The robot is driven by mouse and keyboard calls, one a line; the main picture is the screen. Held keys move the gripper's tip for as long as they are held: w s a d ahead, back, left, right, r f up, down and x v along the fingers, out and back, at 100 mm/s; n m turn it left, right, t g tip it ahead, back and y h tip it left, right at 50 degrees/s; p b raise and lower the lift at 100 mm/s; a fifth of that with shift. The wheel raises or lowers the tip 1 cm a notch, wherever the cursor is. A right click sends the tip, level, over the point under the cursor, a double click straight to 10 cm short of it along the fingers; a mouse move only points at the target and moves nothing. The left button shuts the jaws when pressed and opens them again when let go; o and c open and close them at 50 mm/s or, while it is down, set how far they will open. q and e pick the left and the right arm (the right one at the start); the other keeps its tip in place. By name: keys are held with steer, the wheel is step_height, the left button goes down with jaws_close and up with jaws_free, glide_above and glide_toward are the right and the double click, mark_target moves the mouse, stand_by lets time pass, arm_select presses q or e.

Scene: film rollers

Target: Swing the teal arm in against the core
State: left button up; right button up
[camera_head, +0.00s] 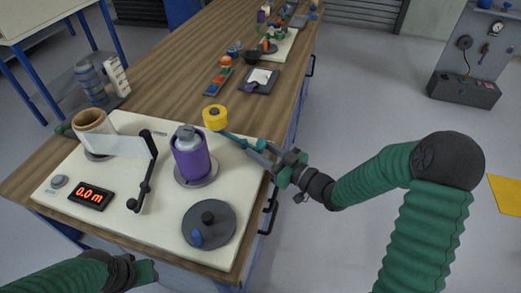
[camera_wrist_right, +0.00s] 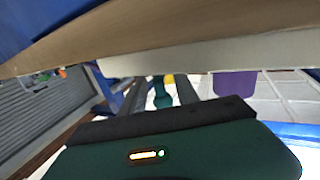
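The teal arm (camera_head: 241,141) lies at the right side of the cream board and carries a yellow roller (camera_head: 215,117) at its far end. The core (camera_head: 187,133) stands upright in a purple sleeve (camera_head: 193,160), left of the arm and apart from the roller. My right gripper (camera_head: 270,153) is at the arm's near end. In the right wrist view, the teal arm (camera_wrist_right: 162,97) shows between my two dark fingers, which look apart, with the yellow roller (camera_wrist_right: 168,79) beyond. My left gripper (camera_head: 140,271) is at the lower left, away from the board; its fingers are unclear.
A cardboard film roll (camera_head: 94,129) stands left, with pale film (camera_head: 118,146) reaching a black arm (camera_head: 150,170). A grey disc with knobs (camera_head: 209,225) and a 0.0 m display (camera_head: 90,195) sit on the board. A tray (camera_head: 260,81) lies behind.

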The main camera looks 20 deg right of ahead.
steer(key=shift+c, duration=0.4)
steer(key=shift+d, duration=0.15)
jaws_close()
steer(key=shift+d+r, duration=0.1)
steer(key=shift+r, duration=0.05)
stand_by(0.6)
